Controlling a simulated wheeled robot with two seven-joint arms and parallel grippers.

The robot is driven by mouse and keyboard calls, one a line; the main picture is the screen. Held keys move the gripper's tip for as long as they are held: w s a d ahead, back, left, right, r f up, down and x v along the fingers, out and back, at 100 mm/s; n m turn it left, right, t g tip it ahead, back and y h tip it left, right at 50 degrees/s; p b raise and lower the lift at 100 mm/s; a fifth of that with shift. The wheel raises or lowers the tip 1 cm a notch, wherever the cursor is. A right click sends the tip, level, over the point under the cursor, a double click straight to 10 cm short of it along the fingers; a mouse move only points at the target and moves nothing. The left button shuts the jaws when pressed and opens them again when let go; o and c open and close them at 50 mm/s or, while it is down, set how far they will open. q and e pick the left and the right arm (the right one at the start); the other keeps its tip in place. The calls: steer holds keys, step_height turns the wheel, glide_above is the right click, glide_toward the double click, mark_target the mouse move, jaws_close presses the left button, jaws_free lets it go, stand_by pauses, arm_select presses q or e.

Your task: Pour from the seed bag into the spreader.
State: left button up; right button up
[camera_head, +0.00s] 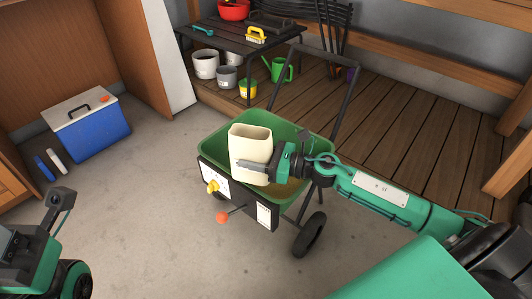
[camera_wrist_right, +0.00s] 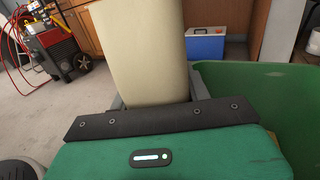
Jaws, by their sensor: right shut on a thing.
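The cream seed bag (camera_head: 250,143) is held roughly upright over the green hopper of the spreader (camera_head: 213,150), its rim toward the top of the picture. My right gripper (camera_head: 250,165) is shut on the bag from the right side. In the right wrist view the bag (camera_wrist_right: 138,50) rises between the fingers, and the green hopper wall (camera_wrist_right: 265,100) is close on the right. A tan patch shows inside the hopper near its right front corner. Part of my left arm is at the lower left, away from the spreader; its fingertips cannot be made out.
A blue cooler (camera_head: 92,130) stands at the left. A dark table (camera_head: 240,38) at the back holds a red bowl (camera_head: 233,9), with buckets (camera_head: 205,64) and a green watering can (camera_head: 282,70) beneath or beside it. The concrete floor in front is clear.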

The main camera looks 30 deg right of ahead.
mark_target(252, 147)
steer(key=shift+r, duration=0.15)
step_height(252, 147, up, 3)
steer(key=p, duration=0.2)
steer(key=shift+p, duration=0.4)
